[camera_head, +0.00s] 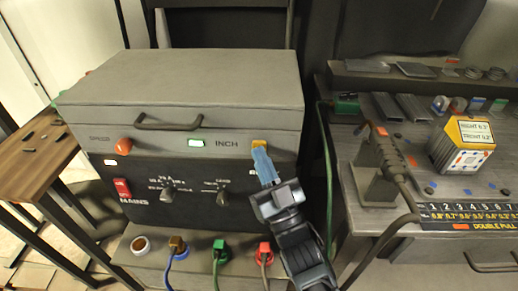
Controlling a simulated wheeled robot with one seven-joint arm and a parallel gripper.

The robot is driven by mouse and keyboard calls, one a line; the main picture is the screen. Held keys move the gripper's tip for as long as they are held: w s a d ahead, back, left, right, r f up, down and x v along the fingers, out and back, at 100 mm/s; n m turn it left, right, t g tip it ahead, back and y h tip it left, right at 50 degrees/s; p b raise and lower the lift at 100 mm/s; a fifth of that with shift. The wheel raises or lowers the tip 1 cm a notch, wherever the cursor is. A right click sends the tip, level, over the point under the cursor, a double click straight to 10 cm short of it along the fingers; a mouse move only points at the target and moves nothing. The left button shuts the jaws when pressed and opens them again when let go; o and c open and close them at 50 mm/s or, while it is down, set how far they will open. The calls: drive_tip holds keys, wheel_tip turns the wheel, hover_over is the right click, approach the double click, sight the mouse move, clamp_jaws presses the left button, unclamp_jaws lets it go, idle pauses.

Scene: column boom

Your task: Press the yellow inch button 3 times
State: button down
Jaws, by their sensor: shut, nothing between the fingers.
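The yellow inch button (259,143) is on the front of the grey control box (180,90), right of the INCH label. My gripper (262,160) is shut and empty, its blue fingertips pointing up at the button from just below and in front. The tips overlap the lower edge of the button in the picture. I cannot tell whether they touch it or whether it is pressed in.
Below are two dials, a red mains switch (122,188) and plugged cables (218,246). A torch in a holder (378,170) stands on the bench at right.

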drive_tip(key=shift+s, duration=0.9)
drive_tip(key=shift+s+a+p, duration=0.1)
drive_tip(key=shift+s+p, duration=0.45)
drive_tip(key=shift+s, duration=2)
drive_tip(key=shift+r, duration=0.1)
idle(0.7)
drive_tip(key=s+p, duration=0.3)
drive_tip(key=p, duration=0.2)
drive_tip(key=shift+s, duration=0.35)
